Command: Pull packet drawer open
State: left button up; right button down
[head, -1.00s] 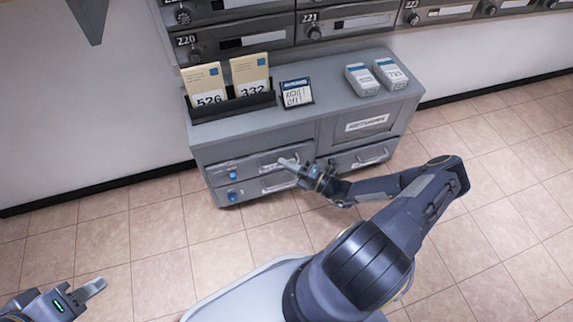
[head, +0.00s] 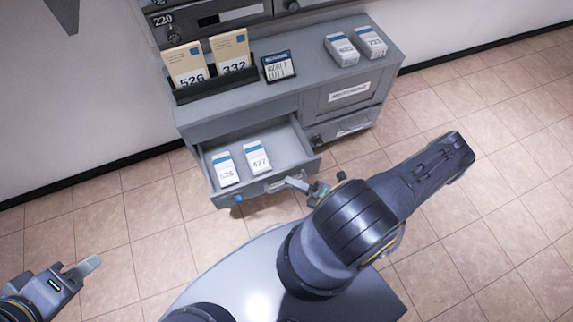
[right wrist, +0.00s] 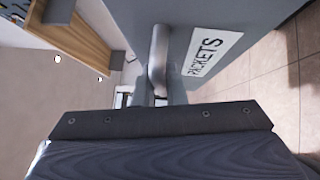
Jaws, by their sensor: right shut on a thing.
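The packet drawer (head: 285,143) is the upper left drawer of the grey cabinet and stands pulled out, its inside in view. Two white packets with blue ends lie in it, one marked 526 (head: 226,170) and one marked 427 (head: 257,158). My right gripper (head: 292,183) is at the drawer's front and shut on its handle. The right wrist view shows the metal handle (right wrist: 159,60) beside a label reading PACKETS (right wrist: 208,52); the fingertips are mostly hidden there. My left gripper (head: 84,268) is over the floor at the lower left, away from the cabinet, with its fingers apart unclear.
On the cabinet top (head: 300,85) stand a black rack with envelopes 526 (head: 187,66) and 332 (head: 230,52), a small sign (head: 278,66) and two packets (head: 342,49). Mailboxes are above. The tiled floor (head: 500,150) at right is clear.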

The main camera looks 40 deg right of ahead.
jog(key=shift+s+a, duration=0.15)
jog(key=shift+s, duration=0.65)
jog(key=shift+s+a, duration=0.15)
jog(key=shift+s, duration=0.65)
jog(key=c, duration=1.8)
grip_release()
jog(key=shift+o, duration=0.2)
jog(key=v, duration=0.7)
jog(key=shift+s+d+p, duration=0.2)
jog(key=shift+s+p, duration=0.15)
jog(key=shift+p, duration=0.1)
